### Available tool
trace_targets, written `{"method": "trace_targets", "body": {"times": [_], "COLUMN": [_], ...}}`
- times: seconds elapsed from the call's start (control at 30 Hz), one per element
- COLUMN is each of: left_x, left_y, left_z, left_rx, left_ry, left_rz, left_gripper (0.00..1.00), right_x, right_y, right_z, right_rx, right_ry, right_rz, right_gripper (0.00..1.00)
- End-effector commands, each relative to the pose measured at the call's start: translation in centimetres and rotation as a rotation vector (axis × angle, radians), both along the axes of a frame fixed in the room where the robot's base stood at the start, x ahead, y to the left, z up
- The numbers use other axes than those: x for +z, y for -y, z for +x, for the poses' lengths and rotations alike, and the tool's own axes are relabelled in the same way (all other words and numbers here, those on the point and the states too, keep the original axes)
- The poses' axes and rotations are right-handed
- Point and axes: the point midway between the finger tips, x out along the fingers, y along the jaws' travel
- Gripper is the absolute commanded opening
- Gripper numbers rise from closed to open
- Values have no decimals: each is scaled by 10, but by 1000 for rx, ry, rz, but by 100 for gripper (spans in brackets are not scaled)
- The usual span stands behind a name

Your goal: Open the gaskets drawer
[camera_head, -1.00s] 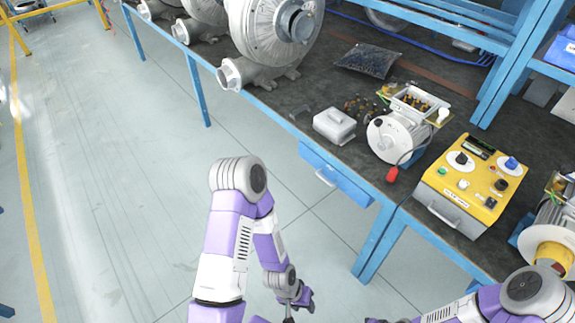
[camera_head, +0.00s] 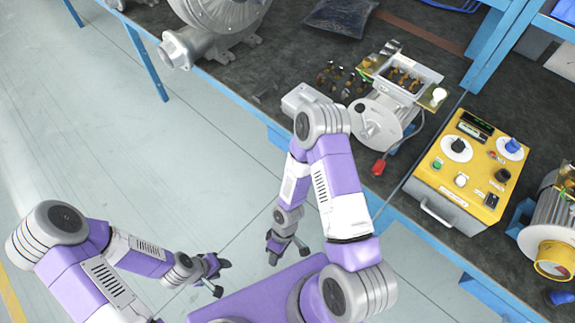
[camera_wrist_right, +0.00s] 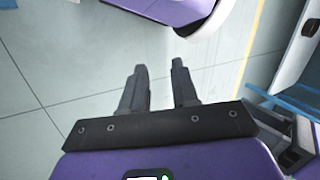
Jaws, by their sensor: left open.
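The drawer under the bench is mostly hidden behind my right arm in the head view. Only a bit of blue front (camera_head: 281,139) shows beside the arm, and I cannot see its handle or label now. My right gripper (camera_head: 288,252) hangs over the floor in front of the bench, apart from the drawer. In the right wrist view its two fingers (camera_wrist_right: 160,78) stand apart with nothing between them. My left gripper (camera_head: 221,277) is open and empty over the floor, to the left of the right one.
The bench (camera_head: 240,85) carries a large blower (camera_head: 215,12), a motor (camera_head: 375,125) with an open terminal box, a red plug (camera_head: 378,168) and a yellow control box (camera_head: 470,165). A grey cover (camera_head: 298,98) lies partly behind my right arm. The floor (camera_head: 150,180) at left is clear.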

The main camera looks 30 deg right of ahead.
Motion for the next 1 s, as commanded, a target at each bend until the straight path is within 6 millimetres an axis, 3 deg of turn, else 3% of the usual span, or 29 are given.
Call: {"method": "trace_targets", "body": {"times": [0.03,0.13,0.23,0.33,0.4,0.5,0.6,0.7,0.83,1.0], "left_x": [-7,-14,-21,-27,-31,-35,-38,-39,-41,-47], "left_y": [0,0,0,0,0,0,0,0,0,0], "left_z": [0,0,0,0,0,0,0,0,0,0], "left_rx": [0,0,0,0,0,0,0,0,0,0], "left_ry": [-1,-1,-1,0,0,0,0,0,0,0], "left_rz": [0,0,0,0,0,0,0,0,0,0], "left_gripper": [43,43,43,43,43,43,43,43,43,43], "right_x": [-16,-38,-53,-54,-47,-28,-8,7,13,8], "right_y": [6,39,85,129,148,158,154,147,148,171], "right_z": [-7,-11,9,55,97,154,196,221,234,243], "right_rx": [252,808,1350,1840,2119,2399,2550,2613,2635,2632], "right_ry": [-11,-61,-166,-348,-512,-769,-995,-1150,-1228,-1231], "right_rz": [6,4,-37,-120,-201,-331,-449,-528,-568,-564], "right_gripper": [29,29,29,29,29,29,29,29,29,29]}}
